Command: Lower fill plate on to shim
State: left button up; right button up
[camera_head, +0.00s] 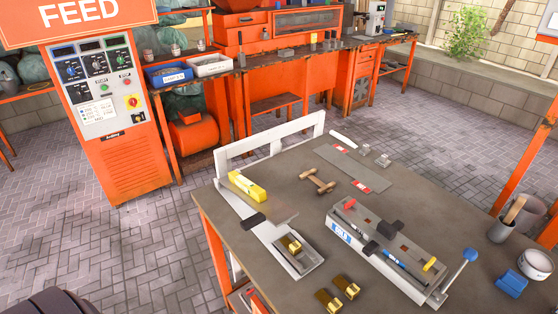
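Neither gripper shows in the head view. No part is plainly marked as the fill plate or the shim. A flat grey plate (343,167) with red-and-white labels lies near the back of the workbench (300,205). A thin grey-brown piece (283,217) lies by a dark block (253,221) on a long pale strip (232,203). A yellow block (247,186) sits farther back along that strip. At its front end, a brass-and-dark block (290,244) sits on a grey plate (306,263). I cannot tell which of these are the task's parts.
A long grey fixture (348,226) with a blue-knobbed lever (469,255) stands at the bench's right. Two brass-and-dark blocks (328,300) (346,286) lie in front. A wooden piece (318,182), blue box (511,283) and grey cups (501,229) are also there. A white frame (270,146) edges the back.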

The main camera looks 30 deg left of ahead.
aim_at(277, 212)
jog(key=k+j+u, duration=0.15)
jog(key=j+u, duration=0.25)
jog(key=k+j+u, duration=0.1)
jog(key=j+u, duration=0.25)
